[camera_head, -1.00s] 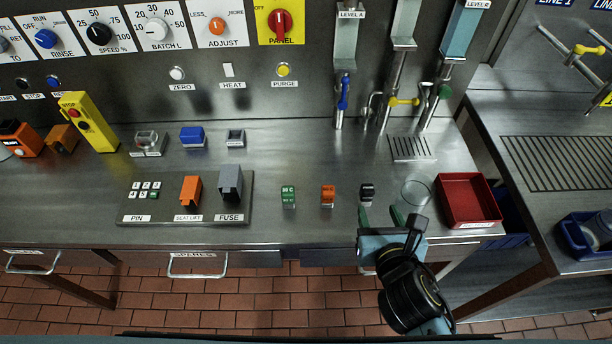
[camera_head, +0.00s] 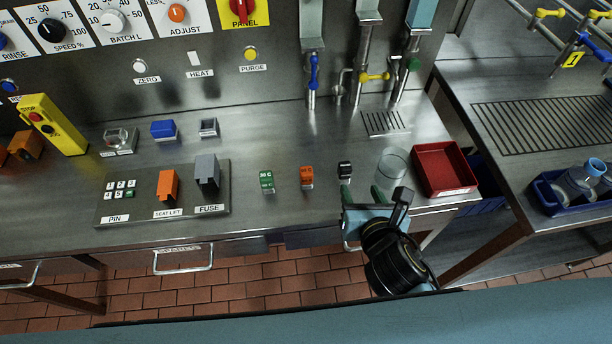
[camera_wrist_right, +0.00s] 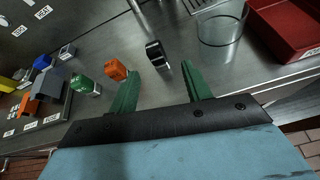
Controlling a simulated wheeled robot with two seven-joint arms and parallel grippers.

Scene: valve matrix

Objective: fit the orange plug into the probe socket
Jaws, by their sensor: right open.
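The orange plug (camera_head: 306,176) stands on the steel counter between a green plug (camera_head: 267,180) and a black one (camera_head: 345,169). In the right wrist view the orange plug (camera_wrist_right: 116,69) is just left of my left-hand finger, apart from it. My right gripper (camera_head: 362,194) is open and empty at the counter's front edge. Its green fingers also show in the right wrist view (camera_wrist_right: 160,72), with the black plug (camera_wrist_right: 156,52) just beyond their tips. I see no readable probe label, so I cannot tell which thing is the probe socket. My left gripper is out of view.
A clear glass (camera_head: 392,163) and a red tray (camera_head: 443,169) stand right of the plugs. A panel (camera_head: 142,208) with keypad, orange seat lift and grey fuse blocks is at left. Taps (camera_head: 313,75) hang behind. Counter between plugs and back wall is mostly clear.

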